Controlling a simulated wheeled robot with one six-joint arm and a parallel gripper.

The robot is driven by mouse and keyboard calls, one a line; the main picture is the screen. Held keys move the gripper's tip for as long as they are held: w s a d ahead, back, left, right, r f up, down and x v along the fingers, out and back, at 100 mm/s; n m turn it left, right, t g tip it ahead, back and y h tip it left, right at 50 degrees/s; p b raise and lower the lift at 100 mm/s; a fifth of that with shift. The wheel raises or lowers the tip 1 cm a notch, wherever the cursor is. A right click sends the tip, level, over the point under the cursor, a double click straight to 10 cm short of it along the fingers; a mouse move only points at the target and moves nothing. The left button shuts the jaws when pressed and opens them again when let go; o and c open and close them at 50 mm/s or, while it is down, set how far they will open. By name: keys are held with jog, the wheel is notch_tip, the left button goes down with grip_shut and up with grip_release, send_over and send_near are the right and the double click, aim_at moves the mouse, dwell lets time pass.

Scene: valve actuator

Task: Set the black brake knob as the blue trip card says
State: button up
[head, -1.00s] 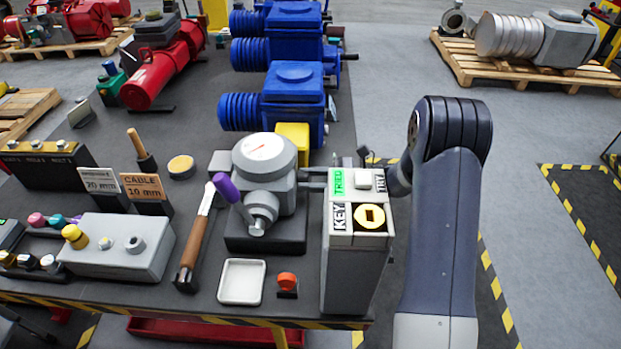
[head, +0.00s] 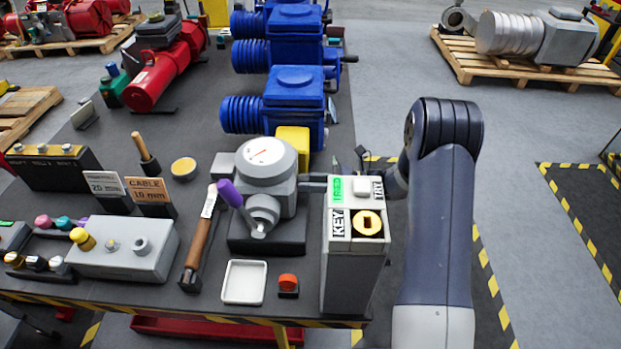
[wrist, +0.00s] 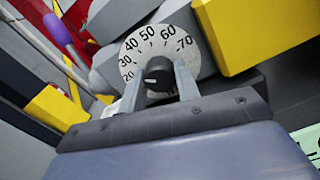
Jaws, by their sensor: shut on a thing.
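In the wrist view the black brake knob (wrist: 159,77) sits at the lower part of a round white dial (wrist: 160,52) marked from 20 up to 70. A pale mark on the knob points left, toward the low numbers near 20. My gripper (wrist: 158,82) has one finger on each side of the knob and is shut on it. In the head view the knob and fingertips are hidden behind the grey actuator (head: 268,190) and the key box. I cannot make out a blue trip card in either view.
The grey key box (head: 350,275) stands close to my arm at the bench's right edge. A purple-handled lever (head: 230,193) projects from the actuator's front. A white tray (head: 244,282), an orange button (head: 288,281) and a wooden-handled tool (head: 197,245) lie in front.

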jog(key=shift+m, duration=0.5)
jog(key=o, duration=1)
jog(key=shift+d, duration=0.1)
jog(key=d+b, duration=0.2)
jog(key=d, duration=0.8)
jog(key=shift+s+d, duration=0.15)
jog(key=shift+d, duration=0.2)
jog(key=shift+a, duration=0.1)
